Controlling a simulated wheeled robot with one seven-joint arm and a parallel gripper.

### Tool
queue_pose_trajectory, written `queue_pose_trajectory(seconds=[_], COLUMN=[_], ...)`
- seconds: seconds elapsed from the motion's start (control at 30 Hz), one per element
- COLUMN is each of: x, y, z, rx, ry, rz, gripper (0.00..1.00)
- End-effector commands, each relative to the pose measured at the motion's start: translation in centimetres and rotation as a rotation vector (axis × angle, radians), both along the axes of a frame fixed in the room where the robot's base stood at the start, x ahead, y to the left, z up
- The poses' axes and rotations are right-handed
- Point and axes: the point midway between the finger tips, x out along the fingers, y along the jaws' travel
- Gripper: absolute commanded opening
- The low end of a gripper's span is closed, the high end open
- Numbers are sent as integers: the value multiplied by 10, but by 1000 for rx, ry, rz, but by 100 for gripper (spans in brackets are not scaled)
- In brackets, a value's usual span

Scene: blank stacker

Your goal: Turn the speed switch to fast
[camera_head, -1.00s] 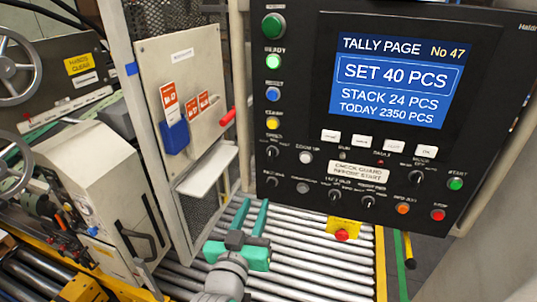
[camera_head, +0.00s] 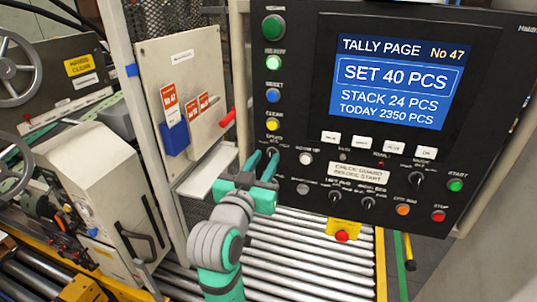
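The black control panel (camera_head: 300,120) fills the right half of the view. The speed label (camera_head: 274,136) is at its lower left, under the yellow button. The speed switch (camera_head: 267,151), a small black knob, is just below that label and mostly hidden by my fingertips, so its setting is unreadable. My gripper (camera_head: 264,154) points up at the panel with its two green fingers apart. The fingertips are at the switch, the right one overlapping it in the picture. I cannot tell whether they touch it. The knob below the switch is hidden behind the gripper.
Other knobs and buttons sit close by, including a white button (camera_head: 306,158) to the right and a yellow button (camera_head: 273,124) above. A red emergency button (camera_head: 342,236) hangs below the panel. Rollers (camera_head: 300,265) lie below.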

Motion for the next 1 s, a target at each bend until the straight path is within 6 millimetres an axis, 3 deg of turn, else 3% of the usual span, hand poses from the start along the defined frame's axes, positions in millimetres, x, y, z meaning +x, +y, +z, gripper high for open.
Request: queue_pose_trajectory(seconds=[0.23, 0.6, 0.63, 0.73, 1.0], x=[27, 32, 32, 32, 31], y=[-9, -10, -10, -10, -11], z=[0, 0, 0, 0, 0], rx=[-1, 0, 0, 0, 12], ry=[1, 0, 0, 0, -4], rz=[-1, 1, 1, 0, 0], gripper=[27, 27, 25, 1, 0])
